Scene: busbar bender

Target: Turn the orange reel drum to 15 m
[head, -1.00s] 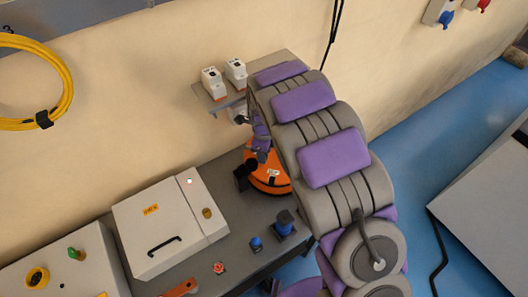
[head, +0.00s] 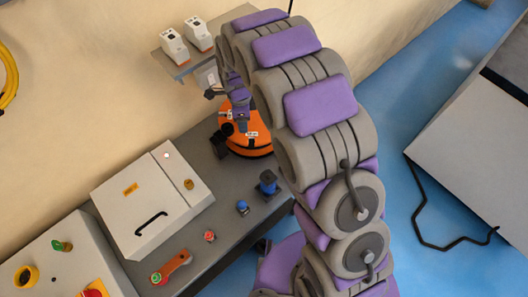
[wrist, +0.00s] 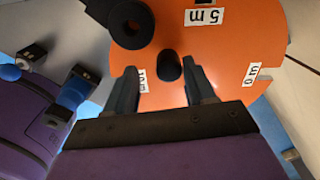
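The orange reel drum (head: 250,146) stands at the far end of the grey bench, partly hidden by my arm. In the wrist view the drum's orange face (wrist: 240,40) fills the upper middle. It carries white labels: one reads 5 m (wrist: 203,16), another at right seems to read 0 m (wrist: 250,74), and a third (wrist: 142,80) is partly covered by a finger. A short dark peg (wrist: 168,66) stands out from the face. My gripper (wrist: 160,82) is open, its fingers on either side of the peg with gaps. A black round knob (wrist: 128,22) is at upper left.
A grey box with a black handle (head: 150,205) and a blue post (head: 268,184) stand on the bench (head: 222,212). A shelf with two white units (head: 185,42) is on the wall behind the drum. A grey cabinet (head: 475,145) stands at right over blue floor.

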